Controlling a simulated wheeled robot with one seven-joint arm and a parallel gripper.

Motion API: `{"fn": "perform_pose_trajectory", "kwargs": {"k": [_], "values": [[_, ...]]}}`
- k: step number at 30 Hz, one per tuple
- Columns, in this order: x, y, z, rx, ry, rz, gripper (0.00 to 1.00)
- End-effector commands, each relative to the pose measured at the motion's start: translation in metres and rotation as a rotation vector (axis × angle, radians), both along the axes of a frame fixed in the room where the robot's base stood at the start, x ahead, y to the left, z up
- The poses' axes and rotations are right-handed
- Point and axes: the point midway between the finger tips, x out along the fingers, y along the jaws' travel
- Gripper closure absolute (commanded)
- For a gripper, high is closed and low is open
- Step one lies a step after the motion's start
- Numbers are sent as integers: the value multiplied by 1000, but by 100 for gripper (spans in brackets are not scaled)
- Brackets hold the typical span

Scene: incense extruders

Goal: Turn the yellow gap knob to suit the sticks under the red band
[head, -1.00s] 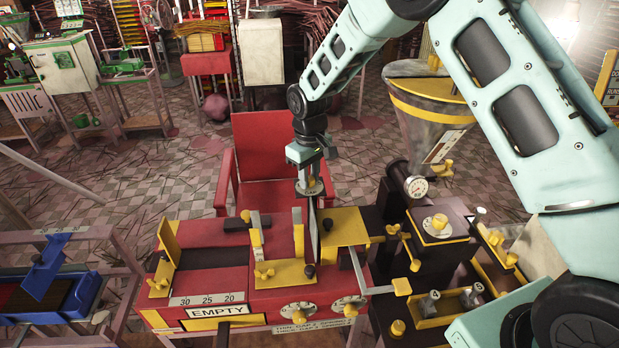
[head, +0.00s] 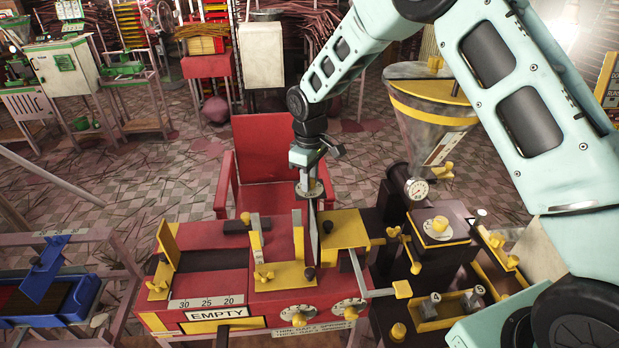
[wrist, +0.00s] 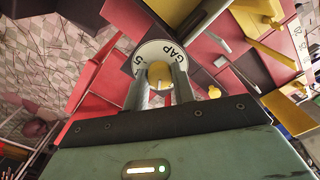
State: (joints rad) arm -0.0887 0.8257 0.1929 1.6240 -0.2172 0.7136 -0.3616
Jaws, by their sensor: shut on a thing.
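The yellow gap knob (wrist: 160,74) sits at the centre of a white dial (wrist: 172,50) marked GAP, with a 5 readable at its left. My gripper (wrist: 162,86) is shut on the knob, one finger on each side. In the head view, my gripper (head: 311,186) points straight down onto this dial (head: 306,191) at the back of the red machine (head: 180,318). The knob itself is hidden there by the fingers. I cannot make out the dial's pointer setting or any sticks under a red band.
Two white dials with yellow knobs (head: 298,311) (head: 348,307) are on the machine's front, above a label (head: 312,328) with THIN and THICK lines. An EMPTY sign (head: 219,313) is at front left. A dark extruder with a hopper (head: 430,110) stands close on the right.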

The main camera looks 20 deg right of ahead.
Motion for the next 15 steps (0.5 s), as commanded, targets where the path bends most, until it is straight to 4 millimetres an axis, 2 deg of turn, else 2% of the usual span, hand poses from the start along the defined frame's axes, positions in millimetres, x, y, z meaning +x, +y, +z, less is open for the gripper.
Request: {"fn": "perform_pose_trajectory", "kwargs": {"k": [1,2,3,4,15], "values": [[2,0,2,1,-5,-1,97],[2,0,2,1,-5,-1,69],[2,0,2,1,-5,-1,57],[2,0,2,1,-5,-1,52],[1,0,5,1,-4,-2,52]]}}
